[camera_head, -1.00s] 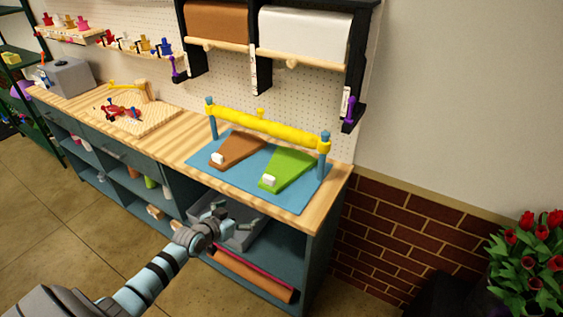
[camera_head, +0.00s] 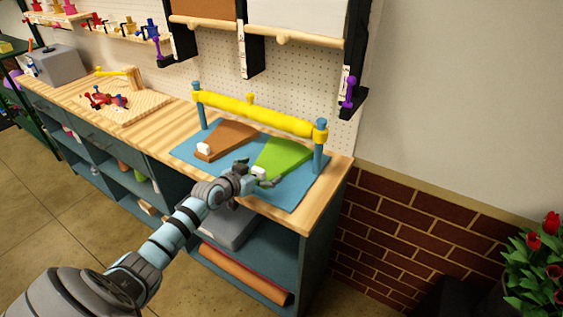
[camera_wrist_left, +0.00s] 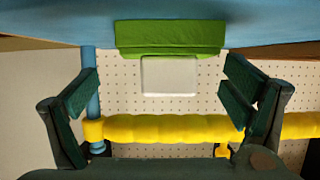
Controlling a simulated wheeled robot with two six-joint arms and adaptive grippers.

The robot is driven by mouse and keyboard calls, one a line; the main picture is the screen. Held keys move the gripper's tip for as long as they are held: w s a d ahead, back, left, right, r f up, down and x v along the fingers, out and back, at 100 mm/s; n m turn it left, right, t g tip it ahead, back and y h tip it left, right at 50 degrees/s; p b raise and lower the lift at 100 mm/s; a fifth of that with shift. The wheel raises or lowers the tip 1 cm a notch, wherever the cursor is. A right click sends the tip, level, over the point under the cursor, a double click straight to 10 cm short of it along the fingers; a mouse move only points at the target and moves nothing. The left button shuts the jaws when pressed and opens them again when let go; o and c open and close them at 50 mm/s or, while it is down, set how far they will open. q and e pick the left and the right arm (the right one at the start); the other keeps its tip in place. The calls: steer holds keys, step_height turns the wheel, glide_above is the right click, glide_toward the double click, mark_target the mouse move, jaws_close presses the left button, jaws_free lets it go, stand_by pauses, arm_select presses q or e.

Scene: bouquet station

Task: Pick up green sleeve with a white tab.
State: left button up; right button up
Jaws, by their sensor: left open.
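The green sleeve (camera_head: 286,155) lies on the blue mat at the right of the bench. Its white tab (camera_head: 258,171) is at the near end, partly hidden by my left gripper (camera_head: 255,174) in the head view. In the left wrist view the green sleeve (camera_wrist_left: 170,37) is at top centre with the white tab (camera_wrist_left: 169,76) just below it. My left gripper is open and empty, its fingers on either side of the tab with gaps to both. My right gripper is not in view.
A brown sleeve with a white tab (camera_head: 228,139) lies left of the green one on the blue mat (camera_head: 300,189). A yellow bar (camera_head: 257,113) on blue posts spans behind both. Paper rolls hang above. A grey bin (camera_head: 228,228) sits on the shelf below.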

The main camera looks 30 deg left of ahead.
arm_select(q)
steer(key=shift+a, duration=0.15)
steer(key=shift+c, duration=0.2)
steer(key=shift+s+a, duration=0.1)
steer(key=c, duration=0.3)
steer(key=shift+s+a+r, duration=0.15)
steer(key=shift+s+r, duration=0.05)
steer(key=shift+s, duration=0.2)
steer(key=c, duration=0.7)
steer(key=shift+c, duration=2.2)
steer(key=shift+w, duration=0.15)
